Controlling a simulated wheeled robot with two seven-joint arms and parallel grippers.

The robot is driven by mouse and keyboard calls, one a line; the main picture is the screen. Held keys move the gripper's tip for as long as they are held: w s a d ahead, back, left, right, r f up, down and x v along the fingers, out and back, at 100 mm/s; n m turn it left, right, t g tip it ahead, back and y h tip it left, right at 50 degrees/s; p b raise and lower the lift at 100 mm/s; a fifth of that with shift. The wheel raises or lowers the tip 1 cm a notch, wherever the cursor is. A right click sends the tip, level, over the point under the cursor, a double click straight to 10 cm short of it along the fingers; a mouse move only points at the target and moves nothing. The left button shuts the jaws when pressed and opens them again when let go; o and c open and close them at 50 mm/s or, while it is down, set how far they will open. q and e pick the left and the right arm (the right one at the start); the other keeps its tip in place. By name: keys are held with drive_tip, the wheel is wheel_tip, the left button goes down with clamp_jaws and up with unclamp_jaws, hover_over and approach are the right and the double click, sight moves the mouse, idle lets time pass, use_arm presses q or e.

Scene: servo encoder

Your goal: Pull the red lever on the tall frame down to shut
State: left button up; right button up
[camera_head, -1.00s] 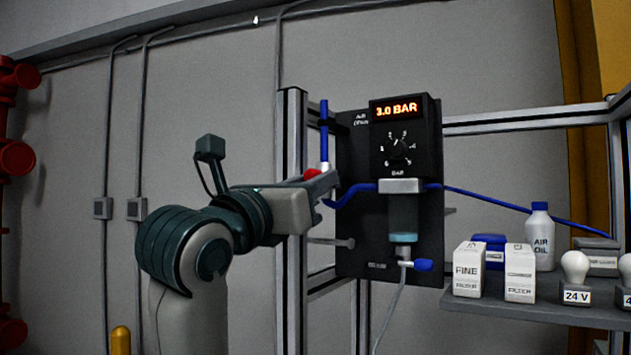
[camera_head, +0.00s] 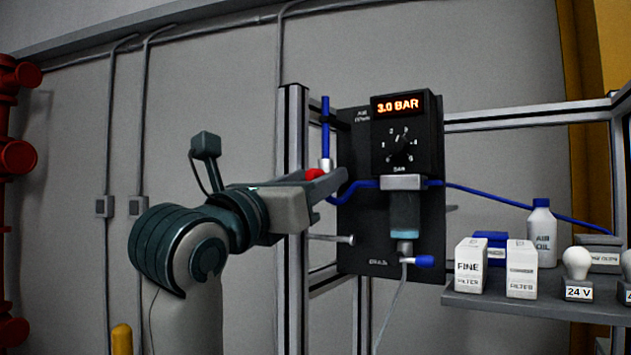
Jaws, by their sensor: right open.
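The tall frame (camera_head: 293,120) is a grey metal post structure, with a black air panel (camera_head: 362,235) on it. The red lever (camera_head: 314,174) shows only as a small red piece at the blue pipe on the left of the panel; the rest is hidden behind my gripper. My right gripper (camera_head: 326,186) is open and reaches in front of the post, with its fingers at the red piece. I cannot tell whether they touch it. My left gripper is not in view.
The panel carries a lit display (camera_head: 398,106) reading 3.0 BAR, a dial and a filter bowl (camera_head: 404,212). A blue hose runs right from it. A shelf (camera_head: 540,305) at right holds boxes, an AIR OIL bottle (camera_head: 541,233) and bulbs. Red fittings (camera_head: 15,157) stand far left.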

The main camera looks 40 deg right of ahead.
drive_tip(key=s+a+b, duration=0.1)
drive_tip(key=s+a, duration=0.2)
drive_tip(key=a, duration=0.5)
drive_tip(key=shift+s, duration=0.15)
drive_tip(key=shift+d, duration=0.1)
idle(0.5)
